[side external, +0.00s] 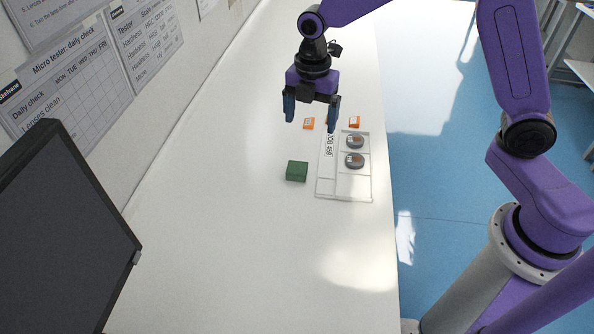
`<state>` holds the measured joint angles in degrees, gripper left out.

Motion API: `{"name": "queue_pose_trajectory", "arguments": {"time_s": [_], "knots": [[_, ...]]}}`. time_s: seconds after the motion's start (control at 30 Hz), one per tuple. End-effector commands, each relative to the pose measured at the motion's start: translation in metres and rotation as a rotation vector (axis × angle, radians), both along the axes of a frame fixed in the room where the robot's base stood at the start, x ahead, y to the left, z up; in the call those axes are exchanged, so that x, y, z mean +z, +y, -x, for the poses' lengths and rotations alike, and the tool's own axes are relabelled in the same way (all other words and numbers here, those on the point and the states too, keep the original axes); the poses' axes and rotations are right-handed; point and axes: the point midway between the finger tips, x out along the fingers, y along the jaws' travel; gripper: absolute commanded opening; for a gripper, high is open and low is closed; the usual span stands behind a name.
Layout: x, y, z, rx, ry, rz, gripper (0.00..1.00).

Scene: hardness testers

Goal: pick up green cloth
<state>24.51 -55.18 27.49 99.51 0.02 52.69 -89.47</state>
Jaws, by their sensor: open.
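The green cloth (297,171) is a small, dark green, block-shaped bundle on the white bench, just left of a clear tray. My gripper (311,125) hangs above the bench, farther back than the cloth, with its fingers pointing down.
The clear tray (328,190) holds two round grey samples (355,160) (355,141). Several small orange pieces (309,123) (354,122) lie behind it. A dark monitor (62,240) stands at the left front. The bench (230,240) is clear left and front of the cloth.

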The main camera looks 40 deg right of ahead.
Motion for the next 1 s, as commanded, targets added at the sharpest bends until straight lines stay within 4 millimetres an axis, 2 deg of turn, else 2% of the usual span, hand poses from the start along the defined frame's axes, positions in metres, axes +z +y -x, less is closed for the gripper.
{"name": "queue_pose_trajectory", "arguments": {"time_s": [0.03, 0.1, 0.2, 0.3, 0.47, 1.0], "knots": [[-0.009, -0.003, -0.016, 0.044, 0.004, 0.003, 0.89], [-0.017, -0.007, -0.034, 0.110, 0.005, 0.003, 0.89], [-0.027, -0.012, -0.053, 0.180, 0.005, 0.004, 0.89], [-0.032, -0.015, -0.062, 0.222, 0.005, 0.004, 0.89], [-0.046, -0.017, -0.065, 0.239, 0.008, 0.005, 0.89], [-0.141, -0.017, -0.064, 0.236, 0.007, 0.004, 0.89]]}}
